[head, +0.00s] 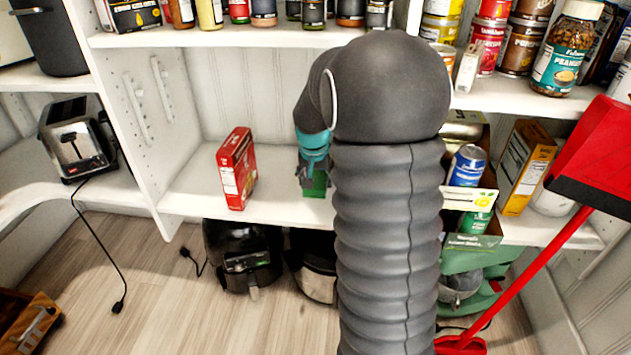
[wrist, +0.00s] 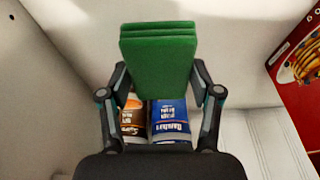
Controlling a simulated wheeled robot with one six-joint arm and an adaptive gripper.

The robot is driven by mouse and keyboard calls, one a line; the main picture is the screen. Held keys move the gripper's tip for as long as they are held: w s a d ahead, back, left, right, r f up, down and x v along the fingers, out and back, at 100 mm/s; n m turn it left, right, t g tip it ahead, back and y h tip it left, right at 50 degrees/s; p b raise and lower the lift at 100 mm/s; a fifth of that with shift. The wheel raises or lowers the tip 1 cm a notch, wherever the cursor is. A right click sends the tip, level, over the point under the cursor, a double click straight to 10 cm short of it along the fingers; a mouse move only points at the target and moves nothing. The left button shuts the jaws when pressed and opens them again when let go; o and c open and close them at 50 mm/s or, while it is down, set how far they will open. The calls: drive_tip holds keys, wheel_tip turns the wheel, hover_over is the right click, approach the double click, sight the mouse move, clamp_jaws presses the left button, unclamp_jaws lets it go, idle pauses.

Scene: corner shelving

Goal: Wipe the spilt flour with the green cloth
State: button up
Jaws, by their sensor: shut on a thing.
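The green cloth (head: 316,186) is a folded, layered pad held at the end of my arm, in the middle shelf bay. My gripper (head: 313,160) is shut on it, with the cloth hanging just below the fingers. In the wrist view the cloth (wrist: 158,60) sits between the two fingers of my gripper (wrist: 160,88). I cannot tell whether the cloth touches the shelf board. I see no spilt flour in either view; my arm hides part of the shelf.
A red box (head: 237,168) stands left of the cloth on the white shelf (head: 195,192). Cans and a yellow box (head: 527,167) are on the right. Jars line the shelf above. A red broom (head: 545,245) leans at right. Appliances, including a black fryer (head: 242,255), sit below.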

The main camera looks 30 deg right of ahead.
drive_tip(key=shift+r, duration=0.4)
drive_tip(key=shift+r+p, duration=1.05)
drive_tip(key=shift+r, duration=0.45)
